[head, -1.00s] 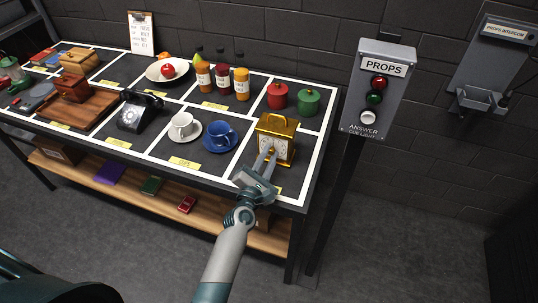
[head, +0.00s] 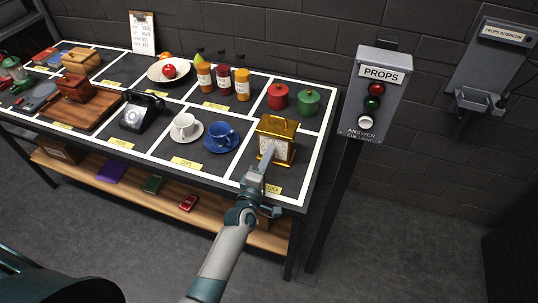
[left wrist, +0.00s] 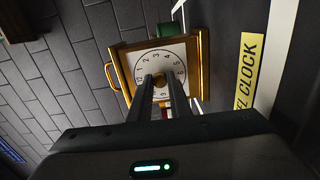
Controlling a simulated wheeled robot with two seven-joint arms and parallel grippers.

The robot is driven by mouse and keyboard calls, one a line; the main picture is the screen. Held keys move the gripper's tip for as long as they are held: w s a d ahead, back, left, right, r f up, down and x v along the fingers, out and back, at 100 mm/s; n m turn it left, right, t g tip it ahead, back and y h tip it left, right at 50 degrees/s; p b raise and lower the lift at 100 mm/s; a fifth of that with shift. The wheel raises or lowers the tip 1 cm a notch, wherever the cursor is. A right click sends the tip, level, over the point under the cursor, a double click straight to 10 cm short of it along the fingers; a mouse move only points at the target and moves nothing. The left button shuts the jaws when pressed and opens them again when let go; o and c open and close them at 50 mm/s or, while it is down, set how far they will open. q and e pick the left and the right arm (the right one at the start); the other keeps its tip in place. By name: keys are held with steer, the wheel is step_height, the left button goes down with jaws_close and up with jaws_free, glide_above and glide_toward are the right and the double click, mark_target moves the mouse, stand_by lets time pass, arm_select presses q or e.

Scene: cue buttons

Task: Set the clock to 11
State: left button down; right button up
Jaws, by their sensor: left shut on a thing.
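The gold clock (head: 276,140) stands upright in the front right square of the table. Its white dial (left wrist: 160,62) shows turned sideways in the left wrist view, with the handle (left wrist: 113,76) to the left. My left gripper (head: 268,160) reaches the front of the dial. In the left wrist view, its fingertips (left wrist: 160,82) meet the dial's middle, shut on a small gold-brown part there. The fingers hide much of that part and the dial's lower side, so I cannot read the set hour. My right gripper is not in view.
A yellow clock label (head: 271,189) lies before the clock. Red (head: 277,96) and green (head: 308,102) pots stand behind it. A blue cup (head: 222,134) is to its left. The props button box (head: 374,92) stands on a post to the right.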

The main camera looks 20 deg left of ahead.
arm_select(q)
steer(key=m+p, duration=0.1)
steer(key=m, duration=0.5)
steer(key=shift+m, duration=0.3)
steer(key=m+p, duration=0.1)
steer(key=m, duration=1)
steer(key=shift+d+m, duration=0.1)
steer(key=shift+m, duration=0.2)
steer(key=m, duration=0.5)
steer(key=shift+m, duration=0.3)
steer(key=c, duration=1.6)
jaws_free()
steer(key=shift+c, duration=0.2)
steer(key=shift+s, duration=0.1)
